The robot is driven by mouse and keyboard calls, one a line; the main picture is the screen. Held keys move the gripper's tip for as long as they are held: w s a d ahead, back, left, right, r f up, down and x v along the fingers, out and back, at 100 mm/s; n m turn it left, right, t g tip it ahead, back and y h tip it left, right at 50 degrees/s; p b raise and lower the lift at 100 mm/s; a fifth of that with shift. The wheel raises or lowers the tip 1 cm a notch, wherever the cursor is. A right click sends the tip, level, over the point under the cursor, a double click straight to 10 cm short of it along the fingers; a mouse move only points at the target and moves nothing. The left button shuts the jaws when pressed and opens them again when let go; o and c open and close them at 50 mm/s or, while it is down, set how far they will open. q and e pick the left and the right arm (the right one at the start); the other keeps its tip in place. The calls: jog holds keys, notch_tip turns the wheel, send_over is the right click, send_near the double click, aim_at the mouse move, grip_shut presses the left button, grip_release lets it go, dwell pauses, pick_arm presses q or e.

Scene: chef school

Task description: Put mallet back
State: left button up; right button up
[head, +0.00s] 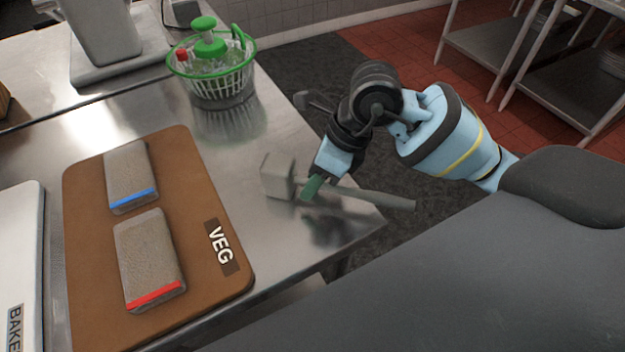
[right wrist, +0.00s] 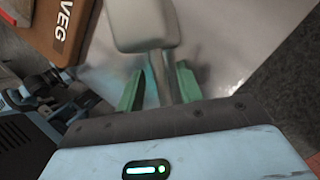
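The mallet has a pale grey block head (head: 278,176) and a straight handle. In the head view it is at the right edge of the steel table, its handle (head: 385,199) reaching past the edge. My right gripper (head: 311,187) is at the handle close to the head, with a green finger in front of it. In the right wrist view the mallet head (right wrist: 142,25) is beyond the fingers, and the handle runs between the two green fingers (right wrist: 160,85). Whether they press on it is unclear. I cannot tell if the mallet touches the table. My left gripper is not in view.
A brown VEG board (head: 205,285) holds two grey blocks, one blue-banded (head: 130,175), one red-banded (head: 149,258). A white board (head: 20,250) lies left. A green-and-clear salad spinner (head: 215,75) stands behind. Steel shelves (head: 490,50) stand right, across the floor. Bare steel table (head: 225,180) lies between board and mallet.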

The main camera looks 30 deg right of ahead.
jog(key=v, duration=1.1)
dwell(0.3)
